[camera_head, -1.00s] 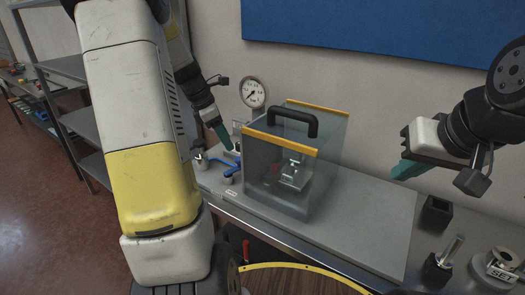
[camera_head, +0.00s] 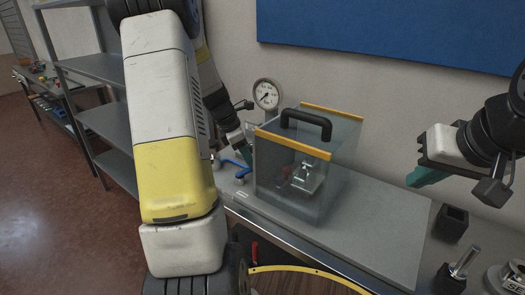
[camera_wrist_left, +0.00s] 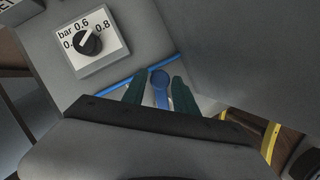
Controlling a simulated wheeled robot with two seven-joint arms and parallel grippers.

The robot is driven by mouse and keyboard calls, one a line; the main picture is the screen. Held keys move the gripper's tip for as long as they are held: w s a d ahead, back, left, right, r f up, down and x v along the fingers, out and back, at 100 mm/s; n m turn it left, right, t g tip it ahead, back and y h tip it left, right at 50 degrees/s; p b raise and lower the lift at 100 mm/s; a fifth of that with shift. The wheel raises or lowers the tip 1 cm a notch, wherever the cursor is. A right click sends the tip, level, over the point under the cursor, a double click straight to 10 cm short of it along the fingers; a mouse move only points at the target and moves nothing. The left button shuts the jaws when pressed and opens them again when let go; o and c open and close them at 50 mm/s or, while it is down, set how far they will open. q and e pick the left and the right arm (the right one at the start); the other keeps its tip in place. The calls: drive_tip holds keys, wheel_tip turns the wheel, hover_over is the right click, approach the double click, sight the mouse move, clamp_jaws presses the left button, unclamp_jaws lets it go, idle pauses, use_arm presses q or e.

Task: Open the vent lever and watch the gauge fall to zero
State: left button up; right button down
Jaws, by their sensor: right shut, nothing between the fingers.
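The pressure gauge (camera_head: 267,94) is a round white dial at the back of the bench; its dark needle is too small to read surely. Blue lever parts (camera_head: 236,164) sit low in front of it, partly hidden by my left arm. My left gripper (camera_head: 248,156) points down beside the clear box, near the blue parts. In the left wrist view its green fingers (camera_wrist_left: 158,92) are apart, with a rounded blue piece (camera_wrist_left: 160,80) showing between them; contact cannot be told. My right gripper (camera_head: 428,176) is shut and empty, raised above the bench's right side.
A clear box (camera_head: 285,185) with a black handle and yellow edges covers a metal fixture, close right of my left gripper. A black knob (camera_wrist_left: 88,42) sits on a plate marked in bar. A dark square holder (camera_head: 450,223) stands right. The grey board's right half is bare.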

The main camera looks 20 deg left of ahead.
use_arm(q)
clamp_jaws()
drive_tip(key=m, duration=0.1)
drive_tip(key=m+g, duration=0.1)
drive_tip(key=shift+s+d+m, duration=0.3)
drive_tip(key=shift+d+m, duration=0.1)
drive_tip(key=m, duration=0.1)
drive_tip(key=s+m+g, duration=0.1)
drive_tip(key=m, duration=0.1)
drive_tip(key=shift+d+m+h, duration=0.3)
drive_tip(key=shift+d, duration=0.1)
drive_tip(key=m, duration=0.1)
drive_tip(key=s+m+g, duration=0.1)
drive_tip(key=m, duration=0.1)
drive_tip(key=m+g, duration=0.1)
drive_tip(key=shift+s+d, duration=0.2)
drive_tip(key=shift+s, duration=0.05)
drive_tip(key=shift+s+a+m+g+y, duration=0.1)
drive_tip(key=shift+s+m+g+y, duration=0.25)
drive_tip(key=shift+m, duration=0.8)
drive_tip(key=shift+s+m+g+y, duration=0.25)
drive_tip(key=shift+s+m+g, duration=0.1)
drive_tip(key=shift+m, duration=0.8)
